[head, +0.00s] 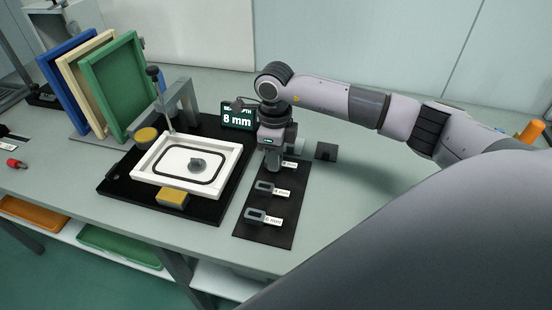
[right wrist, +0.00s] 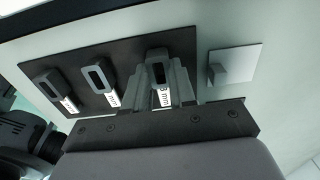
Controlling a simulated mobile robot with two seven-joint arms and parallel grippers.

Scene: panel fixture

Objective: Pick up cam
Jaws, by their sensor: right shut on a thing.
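Grey cams with dark slots stand in a row on a black mat (head: 242,233), each with a white mm label. The nearest cam (head: 255,215) and the middle cam (head: 264,187) stand free; both also show in the right wrist view, at left (right wrist: 46,86) and centre (right wrist: 98,76). My right gripper (head: 274,160) points down at the far end of the mat. In the right wrist view its fingers are shut on the third cam (right wrist: 158,66), whose label appears to read 8 mm. In the head view that cam is mostly hidden. My left gripper is not in view.
A display (head: 238,116) reading 8 mm stands behind the mat. Left of it, a white panel (head: 148,172) lies in a black fixture (head: 118,180) with yellow pads (head: 172,199). A dark block (head: 326,151) sits right of the gripper. Blue, cream and green frames (head: 113,85) stand back left.

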